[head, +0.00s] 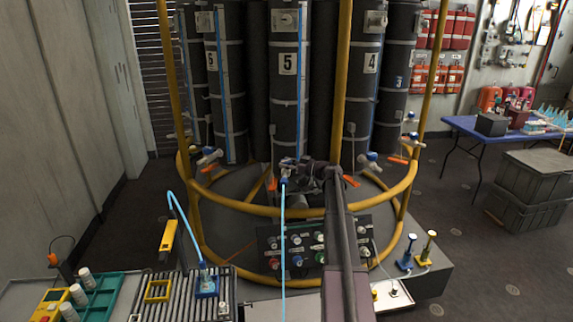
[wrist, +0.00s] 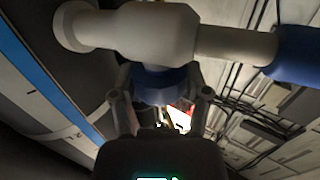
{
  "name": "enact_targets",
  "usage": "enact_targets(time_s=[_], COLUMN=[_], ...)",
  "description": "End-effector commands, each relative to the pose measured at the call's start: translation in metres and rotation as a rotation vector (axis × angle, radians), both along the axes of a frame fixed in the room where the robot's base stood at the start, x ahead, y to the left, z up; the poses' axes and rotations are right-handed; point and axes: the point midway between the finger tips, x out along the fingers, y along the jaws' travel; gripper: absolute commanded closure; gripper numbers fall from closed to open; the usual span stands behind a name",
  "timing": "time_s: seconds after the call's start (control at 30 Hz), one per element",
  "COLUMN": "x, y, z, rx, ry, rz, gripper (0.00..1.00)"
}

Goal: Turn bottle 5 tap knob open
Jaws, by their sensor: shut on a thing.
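Bottle 5 (head: 287,110) is a tall dark cylinder with a "5" label, standing in the middle of the rack in the head view. Its pale grey tap (wrist: 155,30) crosses the top of the wrist view. The blue tap knob (wrist: 155,85) sits under the tap body, between my fingers. My gripper (wrist: 163,98) is shut on this knob; the fingers partly hide it. In the head view my gripper (head: 308,172) is at the foot of bottle 5, and my arm hides part of it. A blue fitting (wrist: 298,53) caps the tap's right end.
A light blue hose (head: 283,240) hangs from the tap area. Yellow rails (head: 270,211) ring the bottles, with uprights (head: 341,90) close by. A dark control panel (head: 300,245) lies below. A bench with a blue-based stand (head: 207,285) is at left.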

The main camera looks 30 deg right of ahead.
Motion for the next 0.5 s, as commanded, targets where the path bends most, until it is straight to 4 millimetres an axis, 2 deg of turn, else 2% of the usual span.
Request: enact_targets(time_s=[0.2, 0.23, 0.3, 0.33, 0.37, 0.5], x=[0.0019, 0.0019, 0.0019, 0.0017, 0.0015, 0.001], y=[-0.0001, -0.0002, -0.0001, -0.0001, -0.0001, -0.0001], z=[0.0011, 0.0011, 0.001, 0.0009, 0.0009, 0.0006], rx=[0.004, 0.004, 0.004, 0.004, 0.003, 0.002], ry=[-0.002, -0.002, -0.002, -0.002, -0.001, -0.001], rz=[-0.002, -0.002, -0.003, -0.003, -0.002, -0.002], gripper=[0.87, 0.36, 0.16, 0.07, 0.04, 0.04])
